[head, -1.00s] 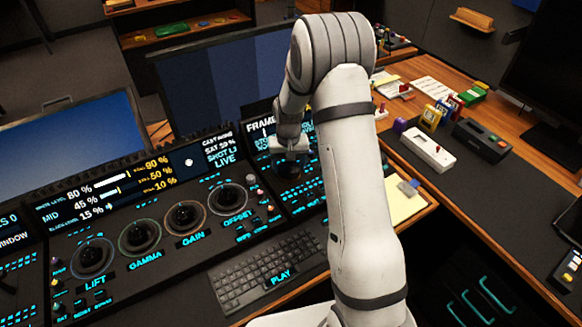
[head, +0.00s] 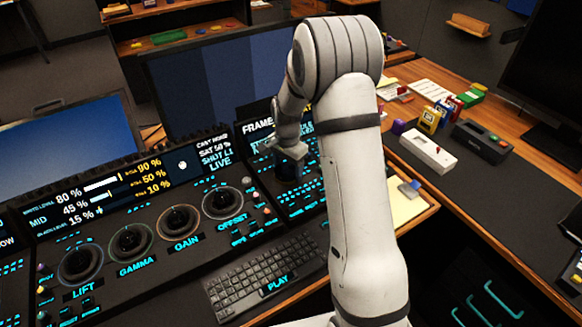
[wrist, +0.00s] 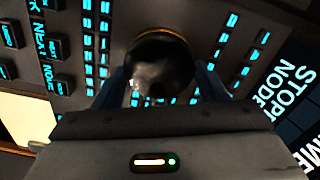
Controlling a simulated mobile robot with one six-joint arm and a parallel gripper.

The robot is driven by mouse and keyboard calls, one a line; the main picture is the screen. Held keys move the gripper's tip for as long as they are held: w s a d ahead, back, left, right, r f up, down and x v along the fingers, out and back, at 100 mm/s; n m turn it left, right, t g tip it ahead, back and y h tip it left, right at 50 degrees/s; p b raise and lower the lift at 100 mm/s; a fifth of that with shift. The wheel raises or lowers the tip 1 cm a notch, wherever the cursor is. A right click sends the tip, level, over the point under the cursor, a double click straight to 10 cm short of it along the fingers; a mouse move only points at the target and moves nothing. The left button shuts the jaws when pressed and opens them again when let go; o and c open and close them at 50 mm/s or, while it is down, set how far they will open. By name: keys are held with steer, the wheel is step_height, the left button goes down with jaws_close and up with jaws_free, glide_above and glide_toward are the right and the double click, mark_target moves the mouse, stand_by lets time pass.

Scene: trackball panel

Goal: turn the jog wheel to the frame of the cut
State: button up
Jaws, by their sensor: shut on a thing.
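The jog wheel (wrist: 160,62) is a dark round knob on the panel, seen at the top middle of the wrist view. My gripper (wrist: 160,88) is shut on it, with a bluish finger on either side of the knob. In the head view my gripper (head: 289,168) reaches down to the panel just left of my arm, and the wheel there is mostly hidden under it. A display headed "FRAME" (head: 258,126) stands behind the gripper, and my arm covers its right part, so the frame number cannot be read.
Left of the gripper are several trackballs with rings, among them OFFSET (head: 222,203) and GAIN (head: 180,221). A keyboard (head: 262,275) lies in front. Lit keys surround the wheel closely. A yellow notepad (head: 405,203) and a white box (head: 428,150) lie to the right.

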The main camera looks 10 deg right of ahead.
mark_target(287, 168)
steer(key=shift+w+a+r+m, duration=0.15)
steer(key=shift+w+r+m, duration=0.1)
steer(key=shift+m, duration=0.35)
steer(key=o, duration=0.8)
steer(key=shift+a, duration=0.1)
steer(key=shift+o, duration=1)
steer(key=shift+s+f, duration=0.1)
steer(key=shift+f, duration=0.05)
step_height(287, 168, up, 7)
steer(key=shift+f, duration=0.1)
steer(key=shift+r, duration=0.5)
